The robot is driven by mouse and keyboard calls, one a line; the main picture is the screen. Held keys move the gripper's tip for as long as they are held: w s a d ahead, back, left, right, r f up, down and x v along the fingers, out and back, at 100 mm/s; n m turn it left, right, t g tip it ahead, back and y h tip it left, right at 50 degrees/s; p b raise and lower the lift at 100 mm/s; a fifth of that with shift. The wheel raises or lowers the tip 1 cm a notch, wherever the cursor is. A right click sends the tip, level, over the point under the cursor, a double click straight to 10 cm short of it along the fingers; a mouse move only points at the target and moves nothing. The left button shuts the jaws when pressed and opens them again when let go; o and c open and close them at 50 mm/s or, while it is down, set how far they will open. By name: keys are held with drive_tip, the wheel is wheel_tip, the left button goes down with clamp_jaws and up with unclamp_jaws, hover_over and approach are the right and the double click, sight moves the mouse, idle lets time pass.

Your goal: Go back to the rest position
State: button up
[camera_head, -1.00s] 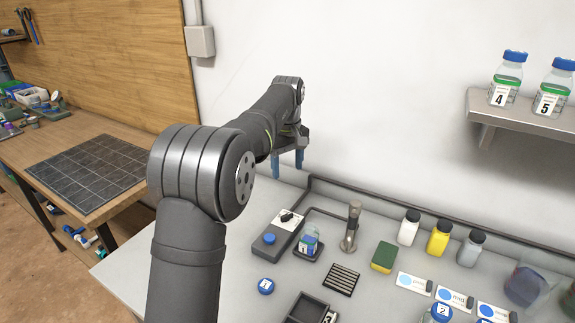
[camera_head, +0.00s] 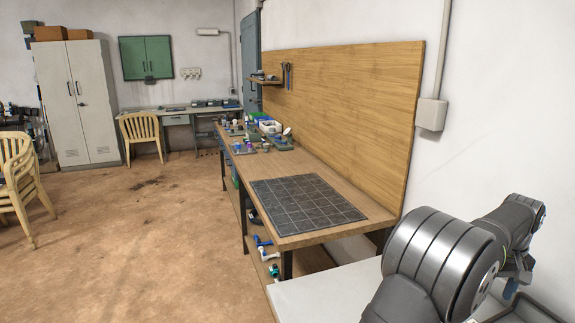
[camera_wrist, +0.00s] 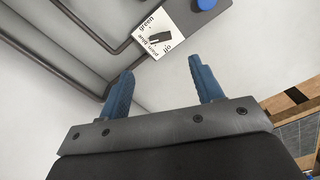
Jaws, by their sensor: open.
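My gripper (camera_wrist: 165,68) shows in the wrist view with its two blue fingers apart and nothing between them. It hangs above the pale bench top (camera_wrist: 240,60), clear of the things there. In the head view my gripper (camera_head: 513,287) is at the far right, mostly hidden behind my own arm, with only a bit of blue finger showing.
In the wrist view a printed white card (camera_wrist: 162,28) on a grey device with a blue knob (camera_wrist: 206,4) lies beyond the fingers, beside dark piping (camera_wrist: 85,32). A wooden workbench (camera_head: 300,232) with a dark gridded mat (camera_head: 307,200) stands left of my arm.

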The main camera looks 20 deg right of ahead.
wheel_tip(320, 180, down, 12)
drive_tip(key=shift+f, duration=0.25)
idle(0.4)
wheel_tip(320, 180, up, 17)
wheel_tip(320, 180, down, 17)
drive_tip(key=shift+f, duration=0.1)
drive_tip(key=n, duration=0.2)
drive_tip(key=shift+n, duration=0.3)
wheel_tip(320, 180, up, 18)
wheel_tip(320, 180, down, 16)
drive_tip(key=m, duration=0.8)
drive_tip(key=shift+w+d, duration=0.1)
drive_tip(key=shift+w, duration=0.05)
